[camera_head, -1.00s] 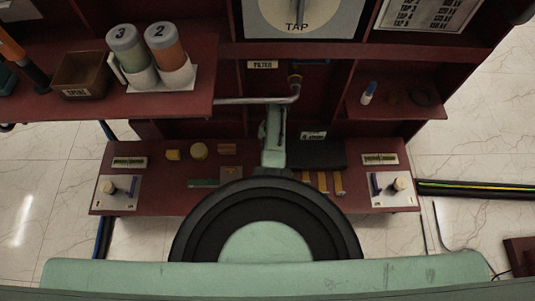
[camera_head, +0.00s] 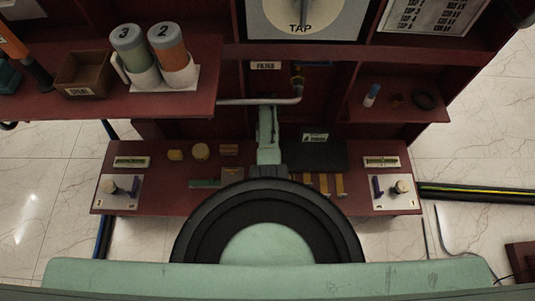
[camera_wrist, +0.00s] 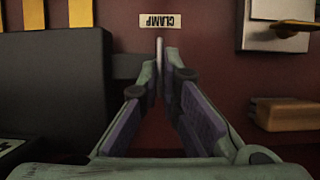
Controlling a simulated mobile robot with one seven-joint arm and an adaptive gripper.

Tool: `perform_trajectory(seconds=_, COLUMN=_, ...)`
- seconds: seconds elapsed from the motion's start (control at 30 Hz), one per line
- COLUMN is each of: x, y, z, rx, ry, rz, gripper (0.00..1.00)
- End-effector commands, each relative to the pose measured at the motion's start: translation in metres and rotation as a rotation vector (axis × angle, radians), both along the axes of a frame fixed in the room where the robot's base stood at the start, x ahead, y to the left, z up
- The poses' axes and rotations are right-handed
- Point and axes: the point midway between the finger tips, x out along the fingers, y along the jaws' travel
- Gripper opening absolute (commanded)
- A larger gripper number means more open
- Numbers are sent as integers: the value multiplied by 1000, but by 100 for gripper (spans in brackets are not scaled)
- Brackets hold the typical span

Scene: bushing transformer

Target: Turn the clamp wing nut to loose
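In the wrist view, the two green fingers of my gripper (camera_wrist: 163,70) with purple pads converge on a thin pale upright piece, the wing of the clamp wing nut (camera_wrist: 160,48). The fingertips sit close against both sides of it. The rest of the nut is hidden by the fingers.
A dark box (camera_wrist: 60,85) stands close left of the fingers in the wrist view, with yellow bars (camera_wrist: 80,12) beyond it. Brass pieces (camera_wrist: 285,114) lie to the right. In the head view, a grey pipe (camera_head: 262,101) crosses behind my arm.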

Motion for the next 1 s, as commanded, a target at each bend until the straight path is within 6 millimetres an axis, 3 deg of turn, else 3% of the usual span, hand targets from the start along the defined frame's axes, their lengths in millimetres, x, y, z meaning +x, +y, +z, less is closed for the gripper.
perform_trajectory(seconds=0.2, x=-1, y=0, z=-1, rx=-1, ry=2, rz=-1, gripper=0)
perform_trajectory(seconds=0.23, x=-1, y=0, z=-1, rx=-1, ry=1, rz=-1, gripper=6)
perform_trajectory(seconds=0.5, x=0, y=0, z=0, rx=0, ry=1, rz=-1, gripper=24)
perform_trajectory(seconds=0.83, x=1, y=0, z=2, rx=0, ry=-1, rz=-1, gripper=25)
perform_trajectory(seconds=1.0, x=9, y=0, z=20, rx=0, ry=-4, rz=-1, gripper=25)
